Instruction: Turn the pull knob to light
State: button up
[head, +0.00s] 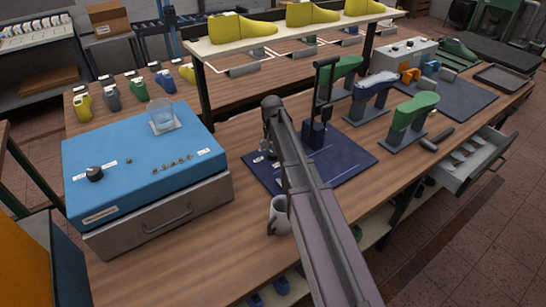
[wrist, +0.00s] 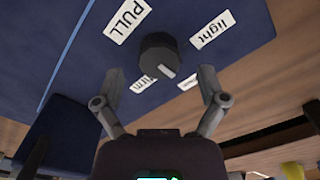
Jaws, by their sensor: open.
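The pull knob (wrist: 158,55) is a dark round knob with a pale pointer mark, on a dark blue base plate (wrist: 250,20). The mark points to the lower right in the wrist view, toward a partly hidden label (wrist: 188,82), away from the "light" label (wrist: 212,30). A "PULL" label (wrist: 128,20) is at upper left. Another label (wrist: 145,86) is partly covered. My gripper (wrist: 162,84) is open and empty, its fingers apart with the knob just beyond the tips. In the head view my gripper (head: 268,146) is over the left part of the plate (head: 345,160); the knob is not discernible there.
A dark upright post (head: 322,95) stands on the plate beside my arm. A grey mug (head: 279,215) is close in front. A blue box (head: 145,155) with its own black knob and a glass is left. Green and white lasts stand right; a shelf of yellow lasts is behind.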

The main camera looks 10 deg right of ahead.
jog(key=shift+f+b, duration=0.65)
jog(key=shift+f, duration=0.3)
jog(key=shift+c, duration=0.2)
jog(key=c, duration=1.1)
